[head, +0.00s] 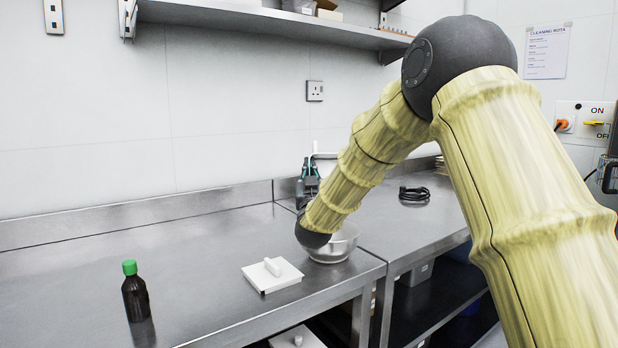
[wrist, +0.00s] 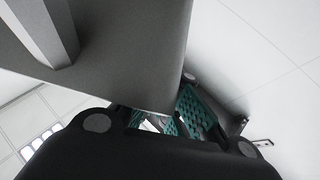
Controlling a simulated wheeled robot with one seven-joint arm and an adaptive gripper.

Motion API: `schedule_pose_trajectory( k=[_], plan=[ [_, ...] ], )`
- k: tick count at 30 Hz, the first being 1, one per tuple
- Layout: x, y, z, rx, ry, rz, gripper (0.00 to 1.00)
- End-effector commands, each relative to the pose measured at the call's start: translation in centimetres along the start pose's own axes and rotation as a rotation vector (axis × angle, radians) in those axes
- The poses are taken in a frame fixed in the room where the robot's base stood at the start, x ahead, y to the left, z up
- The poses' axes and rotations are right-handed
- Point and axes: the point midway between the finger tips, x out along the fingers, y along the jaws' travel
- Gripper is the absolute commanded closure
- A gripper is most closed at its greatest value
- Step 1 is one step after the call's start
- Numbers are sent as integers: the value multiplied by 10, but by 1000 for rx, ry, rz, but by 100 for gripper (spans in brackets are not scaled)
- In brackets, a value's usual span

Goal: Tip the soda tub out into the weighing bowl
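My gripper (head: 309,172) is at the far end of my arm, above and a little behind the steel weighing bowl (head: 345,243). Its teal finger pads (wrist: 170,122) show in the wrist view, close against a large pale grey body that looks like the soda tub (wrist: 120,65). In the head view a white piece of the tub (head: 327,164) shows beside the fingers, mostly hidden by my arm. The tub looks tilted. The bowl's left part is behind my wrist and its contents cannot be made out. A white square lid with a bar handle (head: 272,272) lies on the bench.
A dark bottle with a green cap (head: 135,290) stands at the bench's front left. A black coiled cable (head: 414,195) lies on the right-hand bench. A wall shelf (head: 270,18) overhangs the back. The bench's left side (head: 60,285) is clear.

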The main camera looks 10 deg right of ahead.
Motion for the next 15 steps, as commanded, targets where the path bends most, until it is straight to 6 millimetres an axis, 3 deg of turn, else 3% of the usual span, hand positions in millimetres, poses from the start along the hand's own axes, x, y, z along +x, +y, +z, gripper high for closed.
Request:
schedule_pose_trajectory(
  k=[9, 15],
  plan=[
    [-3, 0, -2, 0, 72, 3, 100],
    [2, 0, -7, 0, 27, 2, 100]
  ],
)
